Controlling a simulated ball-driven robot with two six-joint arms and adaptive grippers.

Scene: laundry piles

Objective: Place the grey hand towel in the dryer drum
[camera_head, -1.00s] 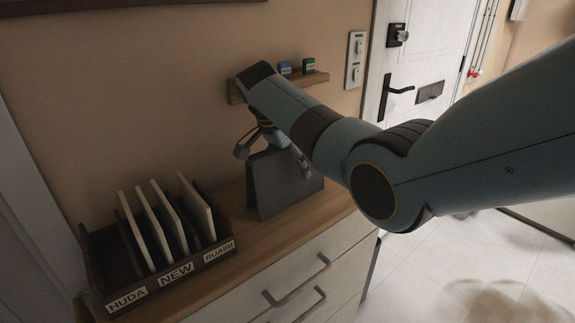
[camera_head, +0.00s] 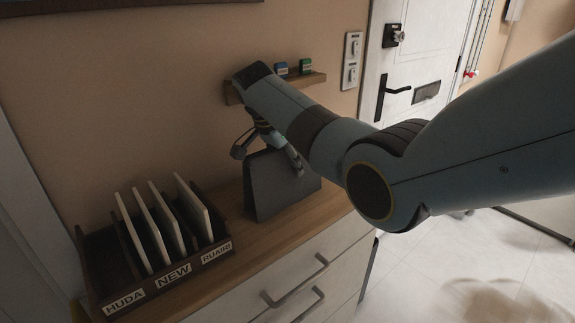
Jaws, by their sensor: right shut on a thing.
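A dark grey, flat-sided thing (camera_head: 268,192) stands upright on the wooden top of the drawer unit, near the wall. Its edges look straight and stiff, and I cannot tell whether it is the grey hand towel. My right gripper (camera_head: 270,156) points down at its upper edge, with one finger to the left and one in front at the right. It is shut on this dark grey thing, though my arm hides part of the grip. No dryer drum is in view. My left gripper is not in view.
A dark wooden rack (camera_head: 216,256) with several upright pale boards, labelled HUDA, NEW and RUAIRI, stands left on the drawer unit (camera_head: 310,262). A small wall shelf (camera_head: 312,80) is behind my gripper. A white door (camera_head: 420,62) stands at right, with bare floor before it.

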